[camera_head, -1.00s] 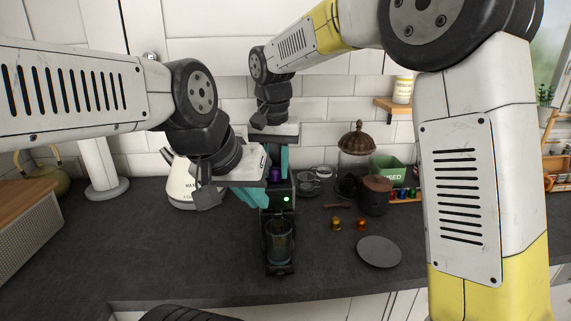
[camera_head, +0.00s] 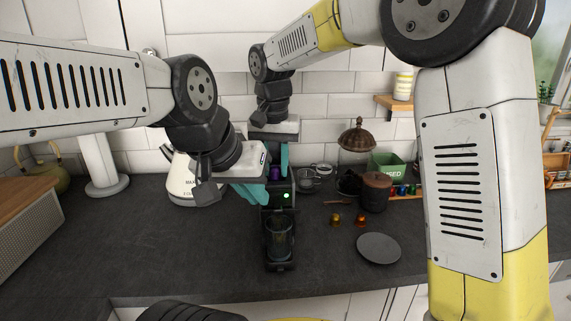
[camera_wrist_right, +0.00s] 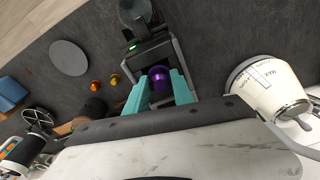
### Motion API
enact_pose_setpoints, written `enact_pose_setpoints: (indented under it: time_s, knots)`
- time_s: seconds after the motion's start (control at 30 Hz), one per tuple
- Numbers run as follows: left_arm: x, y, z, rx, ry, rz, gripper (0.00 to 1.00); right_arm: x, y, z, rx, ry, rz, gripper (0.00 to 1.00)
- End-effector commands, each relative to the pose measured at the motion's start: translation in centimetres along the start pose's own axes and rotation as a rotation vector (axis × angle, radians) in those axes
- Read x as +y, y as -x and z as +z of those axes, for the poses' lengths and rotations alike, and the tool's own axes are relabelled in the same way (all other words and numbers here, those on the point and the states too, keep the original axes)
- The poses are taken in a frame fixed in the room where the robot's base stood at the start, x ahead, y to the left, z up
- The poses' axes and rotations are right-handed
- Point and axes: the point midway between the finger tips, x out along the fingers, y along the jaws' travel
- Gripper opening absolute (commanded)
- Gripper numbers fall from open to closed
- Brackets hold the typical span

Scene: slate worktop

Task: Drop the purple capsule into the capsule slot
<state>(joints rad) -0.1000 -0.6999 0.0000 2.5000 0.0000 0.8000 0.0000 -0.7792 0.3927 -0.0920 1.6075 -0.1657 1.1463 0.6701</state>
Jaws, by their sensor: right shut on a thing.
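The purple capsule (camera_head: 276,173) is between the teal fingers of my right gripper (camera_head: 276,165), at the top of the black coffee machine (camera_head: 283,201). In the right wrist view the capsule (camera_wrist_right: 160,78) is upright between the fingertips of my right gripper (camera_wrist_right: 160,86), over or at the machine's top (camera_wrist_right: 152,51). The capsule slot itself is hidden beneath it, and I cannot tell whether the capsule touches it. My left gripper (camera_head: 255,193) is at the machine's left side, its teal fingers partly overlapping; their gap is unclear.
A glass (camera_head: 280,238) stands on the machine's front. Two loose capsules, gold (camera_head: 336,218) and orange (camera_head: 361,220), lie to the right, near a grey plate (camera_head: 378,248). A white kettle (camera_head: 181,180) stands close on the left. The front left worktop is clear.

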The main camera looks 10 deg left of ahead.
Motion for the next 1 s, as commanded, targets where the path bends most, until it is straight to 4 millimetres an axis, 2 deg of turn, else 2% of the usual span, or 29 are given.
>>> enact_pose_setpoints:
  time_s: [0.23, 0.27, 0.37, 0.4, 1.0]
  knots:
    - [0.00, 0.00, 0.00, 0.000, 0.000, 0.000, 0.07, -0.01, -0.09, 0.01, 0.000, 0.000, 0.000, 0.00]
    - [0.00, 0.00, 0.00, 0.000, 0.000, 0.000, 0.07, -0.01, -0.09, 0.01, 0.000, 0.000, 0.000, 0.33]
    - [0.00, 0.00, 0.00, 0.000, 0.000, 0.000, 0.07, -0.01, -0.09, 0.01, 0.000, 0.000, 0.000, 0.53]
    - [0.00, 0.00, 0.00, 0.000, 0.000, 0.000, 0.07, -0.01, -0.09, 0.01, 0.000, 0.000, 0.000, 0.55]
    - [0.00, 0.00, 0.00, 0.000, 0.000, 0.000, 0.07, -0.02, 0.09, -0.04, 0.001, 0.000, 0.000, 0.55]
